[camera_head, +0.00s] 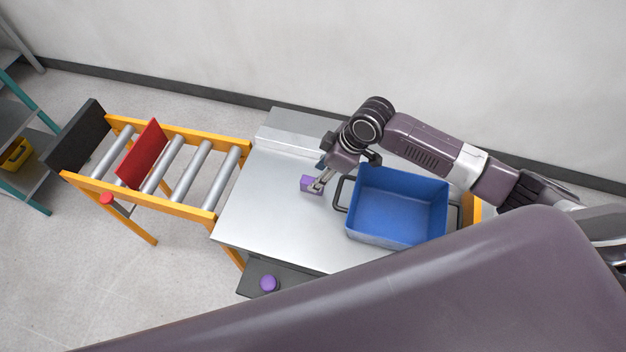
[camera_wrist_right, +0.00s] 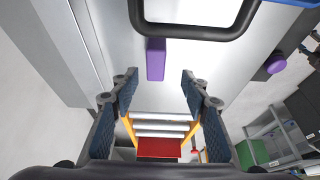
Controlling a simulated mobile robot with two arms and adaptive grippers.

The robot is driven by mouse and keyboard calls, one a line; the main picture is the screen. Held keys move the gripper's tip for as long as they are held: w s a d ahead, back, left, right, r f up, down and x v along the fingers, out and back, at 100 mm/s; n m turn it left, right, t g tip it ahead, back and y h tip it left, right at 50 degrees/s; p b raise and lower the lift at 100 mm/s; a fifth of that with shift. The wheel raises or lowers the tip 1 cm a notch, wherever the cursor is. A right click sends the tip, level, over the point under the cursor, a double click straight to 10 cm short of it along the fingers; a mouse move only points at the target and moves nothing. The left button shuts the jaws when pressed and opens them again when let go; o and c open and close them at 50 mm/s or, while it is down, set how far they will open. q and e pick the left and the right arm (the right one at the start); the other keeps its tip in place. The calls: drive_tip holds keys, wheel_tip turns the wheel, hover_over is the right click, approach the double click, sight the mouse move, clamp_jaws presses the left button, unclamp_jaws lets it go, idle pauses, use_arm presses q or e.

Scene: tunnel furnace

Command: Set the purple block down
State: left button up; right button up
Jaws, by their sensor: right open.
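The purple block (camera_head: 306,184) sits on the metal table (camera_head: 265,205), left of the blue bin (camera_head: 398,205). My right gripper (camera_head: 318,184) is open, low over the table right beside the block. In the right wrist view the purple block (camera_wrist_right: 156,60) lies in line with the gap between the spread fingers of my right gripper (camera_wrist_right: 157,84), just beyond the fingertips. Whether any finger touches it I cannot tell. My left gripper is not in view.
The bin's black handle (camera_head: 340,194) is close to my right gripper. A roller conveyor (camera_head: 176,165) with a red plate (camera_head: 141,154) adjoins the table's left side. A purple button (camera_head: 269,284) sits at the table's front. The left part of the tabletop is clear.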

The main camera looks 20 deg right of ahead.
sight(305, 181)
drive_tip(key=shift+w+a+f, duration=0.1)
drive_tip(key=shift+w+f, duration=0.05)
drive_tip(key=shift+f, duration=0.2)
drive_tip(key=x, duration=0.2)
drive_tip(key=p+x, duration=0.1)
drive_tip(key=x, duration=0.1)
drive_tip(key=shift+w+d, duration=0.2)
drive_tip(key=shift+d, duration=0.05)
drive_tip(key=shift+f, duration=0.2)
drive_tip(key=c, duration=0.4)
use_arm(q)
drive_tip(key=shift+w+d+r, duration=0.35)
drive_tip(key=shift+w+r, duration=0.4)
use_arm(e)
clamp_jaws()
